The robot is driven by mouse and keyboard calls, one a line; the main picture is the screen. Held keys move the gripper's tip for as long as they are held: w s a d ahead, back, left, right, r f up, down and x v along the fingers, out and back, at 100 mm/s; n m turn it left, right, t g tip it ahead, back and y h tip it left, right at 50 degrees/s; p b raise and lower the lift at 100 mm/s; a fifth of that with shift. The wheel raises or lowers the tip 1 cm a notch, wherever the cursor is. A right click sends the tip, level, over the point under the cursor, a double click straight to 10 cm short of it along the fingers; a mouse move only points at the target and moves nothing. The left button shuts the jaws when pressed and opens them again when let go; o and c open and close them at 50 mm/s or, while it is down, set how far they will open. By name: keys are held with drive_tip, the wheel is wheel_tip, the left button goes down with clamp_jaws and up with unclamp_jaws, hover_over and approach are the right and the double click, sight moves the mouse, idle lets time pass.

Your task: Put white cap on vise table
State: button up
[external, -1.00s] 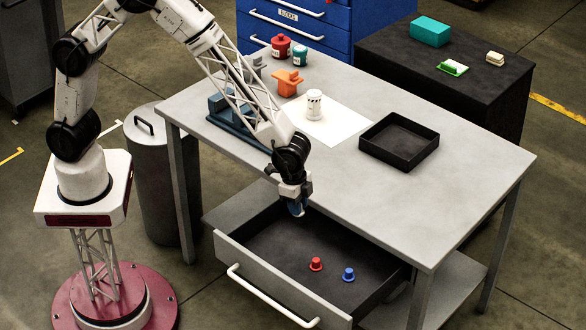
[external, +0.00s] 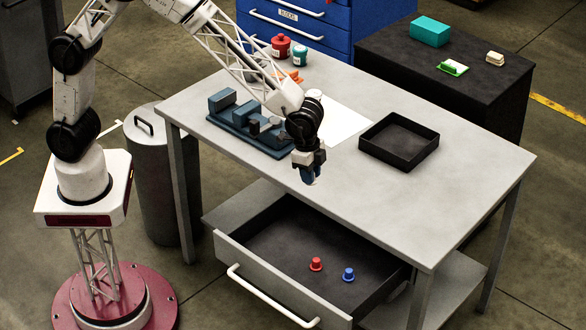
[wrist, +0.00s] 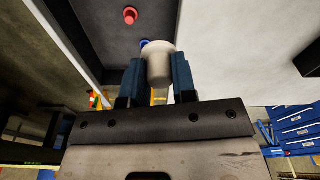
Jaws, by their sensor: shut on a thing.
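My gripper (external: 308,174) is shut on the white cap (wrist: 159,64), whose pale round shape sits between the two blue fingers in the wrist view. In the external view the gripper hangs above the front edge of the vise table (external: 440,190), pointing down, and the cap is mostly hidden by the fingers. The blue-grey vise (external: 240,118) stands on the left part of the table, partly behind my arm.
The open drawer (external: 290,240) below holds a red cap (external: 316,264) and a blue cap (external: 348,274). A black tray (external: 399,140) and white sheet (external: 345,122) lie on the table. The table's front right is clear. Red and teal jars stand at the back.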

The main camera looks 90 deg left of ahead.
drive_tip(key=w+a+f, duration=0.1)
drive_tip(key=w, duration=0.1)
drive_tip(key=w+a+f, duration=0.1)
drive_tip(key=w, duration=0.1)
drive_tip(key=w+a+f, duration=0.1)
drive_tip(key=f, duration=0.1)
drive_tip(key=shift+w+a, duration=0.2)
drive_tip(key=shift+w, duration=0.2)
drive_tip(key=shift+f, duration=0.5)
drive_tip(key=shift+w, duration=0.1)
hover_over(383, 209)
drive_tip(key=shift+a+f, duration=0.2)
drive_tip(key=shift+f, duration=0.55)
drive_tip(key=shift+f, duration=0.1)
drive_tip(key=shift+f, duration=1.65)
drive_tip(key=shift+f, duration=0.1)
